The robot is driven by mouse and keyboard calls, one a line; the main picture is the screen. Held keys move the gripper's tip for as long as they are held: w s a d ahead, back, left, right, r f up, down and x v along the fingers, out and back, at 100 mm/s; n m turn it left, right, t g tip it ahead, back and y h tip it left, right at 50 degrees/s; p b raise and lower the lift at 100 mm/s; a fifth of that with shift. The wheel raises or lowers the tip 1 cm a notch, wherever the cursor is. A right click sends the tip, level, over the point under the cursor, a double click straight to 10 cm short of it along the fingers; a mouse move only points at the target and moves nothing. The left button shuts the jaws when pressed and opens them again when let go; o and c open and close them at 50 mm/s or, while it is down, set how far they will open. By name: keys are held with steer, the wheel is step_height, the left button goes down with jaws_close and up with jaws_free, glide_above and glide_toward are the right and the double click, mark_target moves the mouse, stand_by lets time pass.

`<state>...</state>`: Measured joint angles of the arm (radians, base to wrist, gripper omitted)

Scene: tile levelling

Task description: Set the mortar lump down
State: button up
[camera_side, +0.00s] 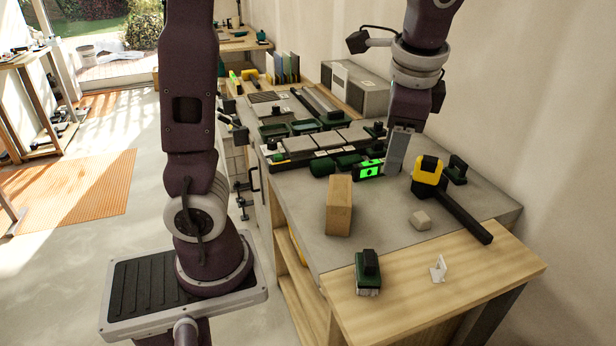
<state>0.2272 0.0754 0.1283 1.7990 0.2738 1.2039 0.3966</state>
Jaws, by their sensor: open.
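The mortar lump appears to be the small beige-grey block (420,220) on the grey worktop, right of the wooden block and beside the mallet's handle. My gripper (396,168) points down above the worktop, farther back than the lump and apart from it. Its grey fingers are seen nearly edge-on, and the gap between them does not show clearly. It is open, and I see nothing held in it. The fingertips are close to a bright green level (369,170); I cannot tell whether they touch.
A wooden block (339,205) stands left of the lump. A yellow-and-black mallet (430,176) lies to the right. A row of grey tiles (335,140) lies behind. A dark green brush-like tool (368,270) and a small white piece (438,268) rest on the front wooden shelf.

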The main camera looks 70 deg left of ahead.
steer(key=s+d+n+t+h, duration=0.3)
steer(key=s+n, duration=0.3)
steer(key=s, duration=1)
steer(key=shift+f+n+t, duration=0.4)
steer(key=shift+t, duration=0.3)
